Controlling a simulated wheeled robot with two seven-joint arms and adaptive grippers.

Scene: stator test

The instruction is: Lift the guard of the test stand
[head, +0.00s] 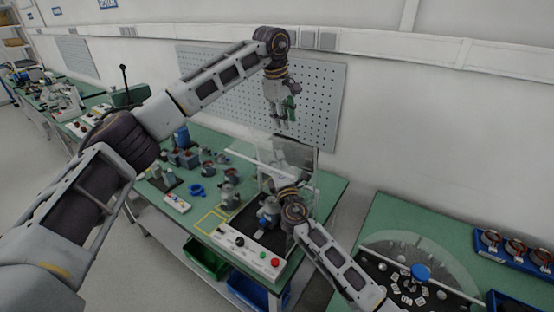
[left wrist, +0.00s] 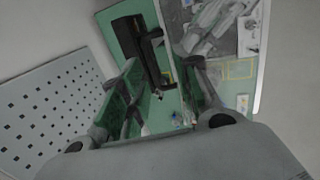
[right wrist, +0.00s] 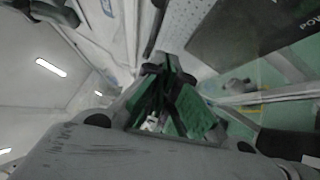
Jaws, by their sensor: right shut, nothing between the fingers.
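The test stand (head: 232,229) has a black base and a white control box (head: 246,249) with a red button at its front. Its clear guard is hard to make out; a pale bar (head: 256,164), apparently the guard's, runs above the back of the base. How far the guard is raised I cannot tell. My right gripper is shut and empty over the stand, mostly hidden by its own wrist in the head view; its green-padded fingers (right wrist: 170,75) show close together in the right wrist view. My left gripper (head: 283,122) is open and empty, hanging above and behind the stand.
A pegboard (head: 325,100) stands behind the table. Motor parts and a blue ring (head: 197,190) lie left of the stand. Another stand with a clear domed cover (head: 420,245) is on the right table, beside a blue tray (head: 490,258). Bins sit below the middle table.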

